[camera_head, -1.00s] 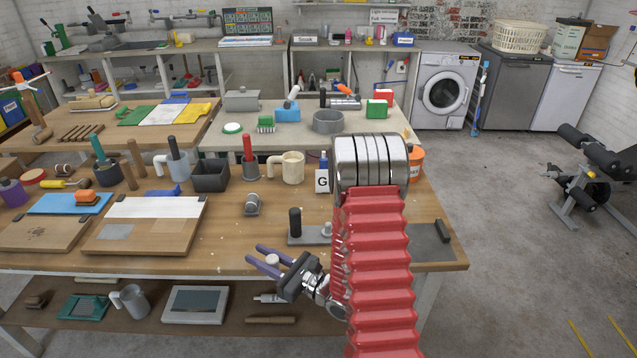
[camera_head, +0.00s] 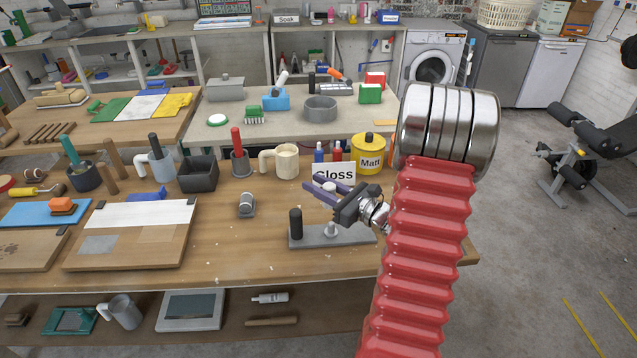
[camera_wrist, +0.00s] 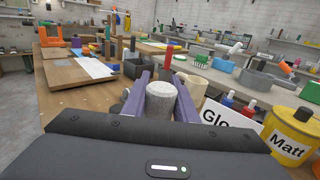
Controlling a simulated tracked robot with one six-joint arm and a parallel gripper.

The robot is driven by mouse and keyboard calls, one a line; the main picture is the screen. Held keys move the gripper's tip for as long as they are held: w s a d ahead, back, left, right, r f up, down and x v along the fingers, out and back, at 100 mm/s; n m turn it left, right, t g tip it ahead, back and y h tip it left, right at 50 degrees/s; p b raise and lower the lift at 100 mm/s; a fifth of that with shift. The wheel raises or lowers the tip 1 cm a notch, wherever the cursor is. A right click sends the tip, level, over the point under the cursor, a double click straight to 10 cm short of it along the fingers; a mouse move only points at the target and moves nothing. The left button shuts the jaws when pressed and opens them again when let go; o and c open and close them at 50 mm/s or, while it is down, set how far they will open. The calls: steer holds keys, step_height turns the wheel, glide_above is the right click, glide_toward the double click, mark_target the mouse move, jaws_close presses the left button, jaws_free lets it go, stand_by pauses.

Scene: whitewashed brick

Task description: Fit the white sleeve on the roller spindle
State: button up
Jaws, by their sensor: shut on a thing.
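My gripper (camera_head: 316,191), with purple fingers, is shut on the white sleeve (camera_head: 328,186), a short pale cylinder. In the wrist view the sleeve (camera_wrist: 161,102) stands roughly upright between the two fingers (camera_wrist: 160,82). The gripper holds it above the wooden bench, and in the head view it appears just above a grey plate (camera_head: 350,238). On this plate stand a tall black post (camera_head: 296,224) and a short silvery stub (camera_head: 330,230). I cannot tell for sure which is the roller spindle. The sleeve is apart from both, as far as I can see.
A "Gloss" sign (camera_head: 334,173) and a yellow "Matt" tin (camera_head: 369,153) stand close behind my gripper. A cream mug (camera_head: 287,161) and a small grey roller-like piece (camera_head: 247,205) are to the left. The bench top (camera_head: 250,255) in front is clear.

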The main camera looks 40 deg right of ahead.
steer(key=shift+s+d, duration=0.15)
steer(key=shift+d, duration=0.1)
steer(key=shift+s+f, duration=0.2)
steer(key=shift+f, duration=2.6)
steer(key=shift+f, duration=2.5)
steer(key=o, duration=1.1)
steer(key=shift+d, duration=0.1)
steer(key=shift+v, duration=3.75)
